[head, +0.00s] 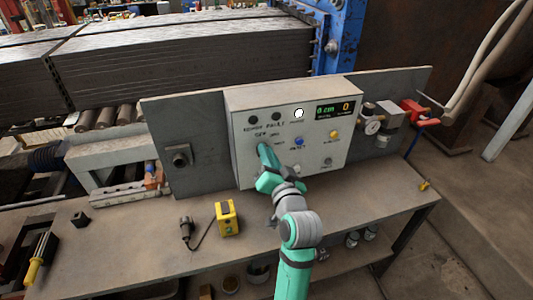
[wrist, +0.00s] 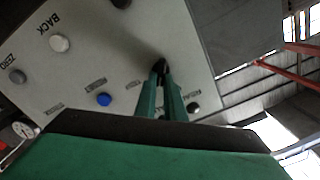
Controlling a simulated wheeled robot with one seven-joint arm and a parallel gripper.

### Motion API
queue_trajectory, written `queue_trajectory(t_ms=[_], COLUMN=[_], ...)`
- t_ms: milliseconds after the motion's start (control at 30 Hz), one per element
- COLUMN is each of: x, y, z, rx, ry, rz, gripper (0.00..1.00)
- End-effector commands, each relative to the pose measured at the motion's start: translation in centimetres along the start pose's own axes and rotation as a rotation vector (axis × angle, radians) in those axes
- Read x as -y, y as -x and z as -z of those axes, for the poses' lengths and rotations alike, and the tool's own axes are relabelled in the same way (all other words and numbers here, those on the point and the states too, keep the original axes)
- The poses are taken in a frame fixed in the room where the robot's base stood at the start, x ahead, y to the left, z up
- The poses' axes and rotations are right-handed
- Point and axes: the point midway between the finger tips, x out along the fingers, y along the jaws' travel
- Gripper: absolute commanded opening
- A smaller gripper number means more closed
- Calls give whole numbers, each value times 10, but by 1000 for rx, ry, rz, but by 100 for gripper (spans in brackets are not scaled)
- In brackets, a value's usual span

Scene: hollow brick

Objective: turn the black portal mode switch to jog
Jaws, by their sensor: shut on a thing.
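The light grey control box (head: 243,163) stands upright on the bench. My gripper (head: 263,148) reaches its left part from the front, fingertips at the panel face. In the wrist view my gripper (wrist: 162,80) has its two green fingers close together, shut on the small black switch (wrist: 162,66), which stands out from the panel (wrist: 115,60). Only a little of the switch shows between the fingertips. In the head view my gripper hides the switch. The lettering around it is too small and covered to read, so I cannot tell which mode it points to.
The panel also carries a blue button (head: 298,141), a yellow button (head: 334,134), a lit white lamp (head: 299,113) and a display (head: 335,107). A yellow box (head: 227,218) and a dark corded tool (head: 187,232) lie on the bench (head: 140,235). A gauge (head: 372,127) is at right.

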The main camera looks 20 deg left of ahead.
Motion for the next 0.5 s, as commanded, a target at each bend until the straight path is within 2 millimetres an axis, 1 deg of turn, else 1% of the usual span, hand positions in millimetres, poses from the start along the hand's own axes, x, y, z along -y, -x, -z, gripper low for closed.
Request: queue_trajectory(t_ms=[200, 500], x=[-4, -4], y=[1, 1], z=[0, 0], rx=[0, -1], ry=[-102, -155], rz=[-5, -5], gripper=[0, 0])
